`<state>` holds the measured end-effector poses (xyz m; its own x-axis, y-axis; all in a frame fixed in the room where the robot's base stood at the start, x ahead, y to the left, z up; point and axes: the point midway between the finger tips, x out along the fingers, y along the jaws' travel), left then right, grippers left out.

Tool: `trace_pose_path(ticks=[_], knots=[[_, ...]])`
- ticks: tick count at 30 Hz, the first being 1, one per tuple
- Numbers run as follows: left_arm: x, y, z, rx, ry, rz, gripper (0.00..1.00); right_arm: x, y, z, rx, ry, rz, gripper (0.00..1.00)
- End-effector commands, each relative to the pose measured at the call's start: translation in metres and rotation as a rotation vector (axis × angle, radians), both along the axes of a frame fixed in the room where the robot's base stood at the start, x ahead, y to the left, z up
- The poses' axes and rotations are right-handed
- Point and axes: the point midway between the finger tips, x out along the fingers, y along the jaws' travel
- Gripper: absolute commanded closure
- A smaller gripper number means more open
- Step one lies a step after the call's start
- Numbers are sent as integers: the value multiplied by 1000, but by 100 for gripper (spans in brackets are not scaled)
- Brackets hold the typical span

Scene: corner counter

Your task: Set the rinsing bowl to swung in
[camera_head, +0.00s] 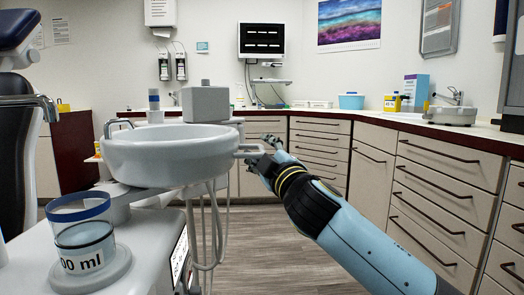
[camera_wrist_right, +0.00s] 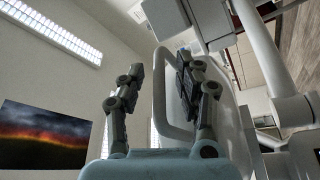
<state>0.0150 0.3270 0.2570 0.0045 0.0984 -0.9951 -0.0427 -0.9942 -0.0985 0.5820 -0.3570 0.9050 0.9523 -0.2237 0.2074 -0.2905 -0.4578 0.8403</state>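The rinsing bowl (camera_head: 165,158) is a round white basin at the left of the head view. A loop handle (camera_head: 248,148) sticks out from its right side. My right gripper (camera_head: 268,152) is at the outer end of this handle. In the right wrist view the two dark fingers (camera_wrist_right: 160,75) stand apart. The pale handle loop (camera_wrist_right: 157,100) shows between them and runs behind the right finger; I cannot tell whether they touch. The bowl's underside (camera_wrist_right: 218,110) shows behind the right finger. My left gripper is not in view.
A clear measuring cup (camera_head: 82,240) stands on the unit at the front left. A grey block (camera_head: 206,103) rises behind the bowl. Hoses (camera_head: 205,235) hang below it. Drawer cabinets (camera_head: 440,185) line the right and back. The floor (camera_head: 265,235) between is clear.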

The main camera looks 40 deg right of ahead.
Motion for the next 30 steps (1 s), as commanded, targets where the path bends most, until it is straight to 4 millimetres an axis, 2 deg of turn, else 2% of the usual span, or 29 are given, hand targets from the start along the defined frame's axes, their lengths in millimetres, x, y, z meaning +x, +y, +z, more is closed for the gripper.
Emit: trace_pose_path(ticks=[3,11,30], knots=[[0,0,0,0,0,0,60,0,0,0,0,0,0,66],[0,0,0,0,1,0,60,0,0,0,0,0,0,100],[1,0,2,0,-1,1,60,6,0,0,0,2,19,100]])
